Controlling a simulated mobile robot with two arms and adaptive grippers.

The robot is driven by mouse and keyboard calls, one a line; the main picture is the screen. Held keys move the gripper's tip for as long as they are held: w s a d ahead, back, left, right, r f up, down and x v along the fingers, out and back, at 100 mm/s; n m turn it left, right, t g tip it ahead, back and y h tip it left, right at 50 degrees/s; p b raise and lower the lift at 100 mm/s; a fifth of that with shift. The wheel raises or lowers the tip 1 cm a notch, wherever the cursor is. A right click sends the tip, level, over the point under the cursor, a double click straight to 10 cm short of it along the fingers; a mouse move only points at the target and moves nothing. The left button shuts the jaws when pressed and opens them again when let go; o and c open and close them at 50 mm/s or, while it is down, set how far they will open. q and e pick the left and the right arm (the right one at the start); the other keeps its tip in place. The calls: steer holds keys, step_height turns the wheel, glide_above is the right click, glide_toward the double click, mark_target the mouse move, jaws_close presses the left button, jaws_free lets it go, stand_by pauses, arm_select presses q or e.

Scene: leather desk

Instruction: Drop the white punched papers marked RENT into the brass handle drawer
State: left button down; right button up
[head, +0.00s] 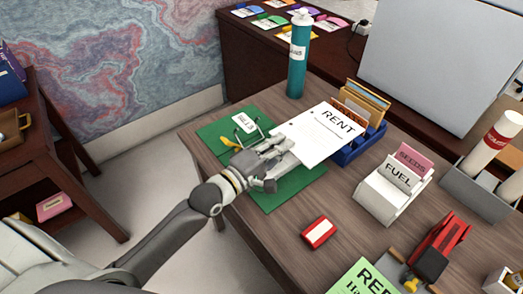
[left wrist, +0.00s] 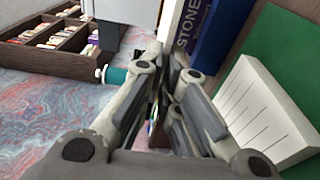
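The white papers (head: 322,136) marked RENT are in the head view, tilted above the desk in front of the blue file rack. My left gripper (head: 277,160) is at their lower left edge, with the fingers closed together on that edge. In the left wrist view my left gripper (left wrist: 172,78) shows its fingers close together; the papers are hard to make out there. I cannot clearly pick out a brass handle drawer. My right gripper is not in view.
A green mat (head: 291,190) with a BILLS card (head: 245,122) lies under my left gripper. A teal bottle (head: 298,65), blue rack (head: 366,143), FUEL holder (head: 392,198) and red box (head: 319,232) stand around. Dark wooden furniture (head: 75,158) is at far left, across open floor.

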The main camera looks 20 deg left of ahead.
arm_select(q)
steer(key=shift+w+d+r, duration=0.3)
steer(key=shift+d+r, duration=0.1)
steer(key=shift+d, duration=0.35)
steer(key=shift+w+d+r, duration=0.25)
steer(key=shift+d+r, duration=0.1)
steer(key=shift+d, duration=0.4)
